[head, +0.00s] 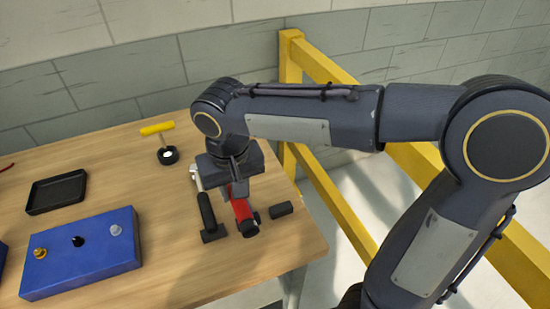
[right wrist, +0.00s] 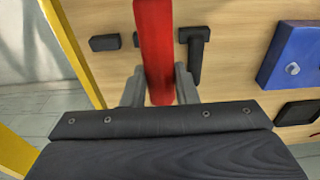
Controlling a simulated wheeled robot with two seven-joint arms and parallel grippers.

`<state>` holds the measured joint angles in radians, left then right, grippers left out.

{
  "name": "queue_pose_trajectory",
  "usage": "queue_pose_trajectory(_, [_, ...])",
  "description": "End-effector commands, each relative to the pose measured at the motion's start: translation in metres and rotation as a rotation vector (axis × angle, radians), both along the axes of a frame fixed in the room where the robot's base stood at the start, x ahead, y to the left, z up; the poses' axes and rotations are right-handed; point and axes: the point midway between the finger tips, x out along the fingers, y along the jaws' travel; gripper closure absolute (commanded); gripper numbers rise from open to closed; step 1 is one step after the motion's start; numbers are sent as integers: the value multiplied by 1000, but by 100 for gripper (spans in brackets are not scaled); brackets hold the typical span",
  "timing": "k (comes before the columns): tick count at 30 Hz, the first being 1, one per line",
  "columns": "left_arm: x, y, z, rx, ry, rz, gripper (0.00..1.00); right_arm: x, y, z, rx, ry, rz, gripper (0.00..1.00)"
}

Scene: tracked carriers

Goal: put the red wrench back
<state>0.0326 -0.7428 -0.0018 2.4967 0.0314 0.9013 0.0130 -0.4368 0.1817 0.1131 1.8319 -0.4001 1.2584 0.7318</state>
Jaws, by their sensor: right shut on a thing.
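The red wrench (head: 240,208) is near the right end of the wooden table in the head view, with a dark part at its near end. My right gripper (head: 236,188) is above it and hides its far part. In the right wrist view the red wrench (right wrist: 153,45) runs between the two grey fingers of my right gripper (right wrist: 158,82), which is shut on it. I cannot tell whether the wrench touches the table. My left gripper is not in view.
A black-handled tool (head: 207,212) lies close left of the wrench, and a small black block (head: 281,210) close right. A yellow rail (head: 335,205) runs beyond the table's right edge.

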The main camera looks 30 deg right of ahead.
Motion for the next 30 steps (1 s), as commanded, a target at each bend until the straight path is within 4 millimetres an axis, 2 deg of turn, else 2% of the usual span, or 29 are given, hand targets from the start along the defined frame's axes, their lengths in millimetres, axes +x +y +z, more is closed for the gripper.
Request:
queue_pose_trajectory(5, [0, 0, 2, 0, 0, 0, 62, 10, -15, -5, -1, 1, -12, 100])
queue_pose_trajectory(15, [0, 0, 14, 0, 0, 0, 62, 57, -80, -42, -1, 3, -13, 100])
queue_pose_trajectory(21, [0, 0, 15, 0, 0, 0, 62, 73, -101, -78, -1, 2, -8, 100])
queue_pose_trajectory(30, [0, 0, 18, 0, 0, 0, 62, 85, -116, -101, 0, 1, -8, 100])
